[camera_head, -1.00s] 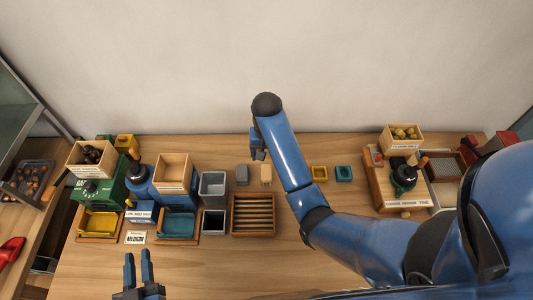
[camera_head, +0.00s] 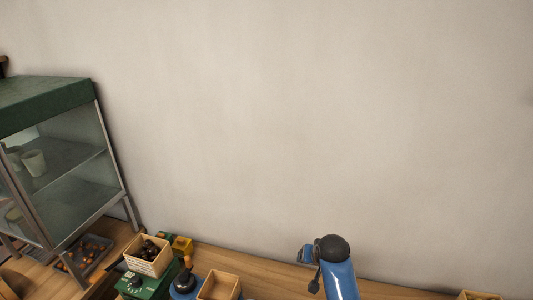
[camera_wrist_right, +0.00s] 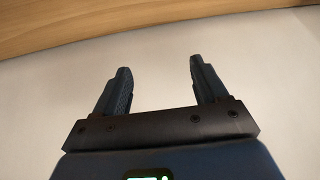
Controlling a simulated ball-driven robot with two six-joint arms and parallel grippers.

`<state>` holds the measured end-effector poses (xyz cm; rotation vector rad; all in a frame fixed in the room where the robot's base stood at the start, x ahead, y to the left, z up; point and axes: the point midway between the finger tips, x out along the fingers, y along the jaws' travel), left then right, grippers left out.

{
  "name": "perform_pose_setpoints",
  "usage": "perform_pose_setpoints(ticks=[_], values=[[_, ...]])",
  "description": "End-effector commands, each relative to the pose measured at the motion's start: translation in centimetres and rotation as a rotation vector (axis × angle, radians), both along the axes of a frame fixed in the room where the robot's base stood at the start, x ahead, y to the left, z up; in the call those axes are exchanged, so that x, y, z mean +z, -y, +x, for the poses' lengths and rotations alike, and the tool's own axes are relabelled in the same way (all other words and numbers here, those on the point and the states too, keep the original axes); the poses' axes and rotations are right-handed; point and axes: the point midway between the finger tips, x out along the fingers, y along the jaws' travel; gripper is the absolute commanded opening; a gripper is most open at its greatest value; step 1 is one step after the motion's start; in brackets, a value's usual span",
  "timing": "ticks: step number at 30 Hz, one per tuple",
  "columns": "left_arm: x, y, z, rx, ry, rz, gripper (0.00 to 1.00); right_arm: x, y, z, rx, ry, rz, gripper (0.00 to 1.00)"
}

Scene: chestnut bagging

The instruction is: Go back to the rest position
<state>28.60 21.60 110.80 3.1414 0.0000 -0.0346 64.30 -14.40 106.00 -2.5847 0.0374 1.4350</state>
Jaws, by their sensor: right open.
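My right arm shows at the bottom of the head view as a blue link with a black rounded joint (camera_head: 332,247). Its gripper's fingers cannot be made out clearly there. In the right wrist view my right gripper (camera_wrist_right: 158,82) is open, its two dark fingers apart with nothing between them. Behind them are a pale surface and a brown wooden band at the top. My left gripper is not in view. The task names no object.
A glass-sided cabinet with a green top (camera_head: 45,105) stands at the left. A wooden box of chestnuts (camera_head: 148,265), an empty wooden box (camera_head: 222,285) and a dark tray (camera_head: 88,258) are low at left. The pale wall (camera_head: 300,120) fills the rest.

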Motion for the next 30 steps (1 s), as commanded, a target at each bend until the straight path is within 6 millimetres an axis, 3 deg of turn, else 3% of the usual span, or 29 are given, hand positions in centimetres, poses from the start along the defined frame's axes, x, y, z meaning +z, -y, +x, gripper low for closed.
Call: perform_pose_setpoints(ticks=[5,11,17,24,30], values=[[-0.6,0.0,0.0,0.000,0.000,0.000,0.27,1.1,0.2,1.2,0.041,0.299,-0.003,0.72],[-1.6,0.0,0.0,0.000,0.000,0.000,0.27,1.9,1.1,-0.7,0.066,0.603,-0.027,0.72],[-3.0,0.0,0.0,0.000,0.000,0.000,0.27,2.3,2.5,-6.0,0.072,0.870,-0.069,0.72],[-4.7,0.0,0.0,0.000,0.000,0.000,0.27,2.5,4.3,-14.7,0.063,1.098,-0.123,0.72],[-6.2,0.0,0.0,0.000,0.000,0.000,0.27,2.2,5.5,-22.2,0.048,1.195,-0.163,0.72]])
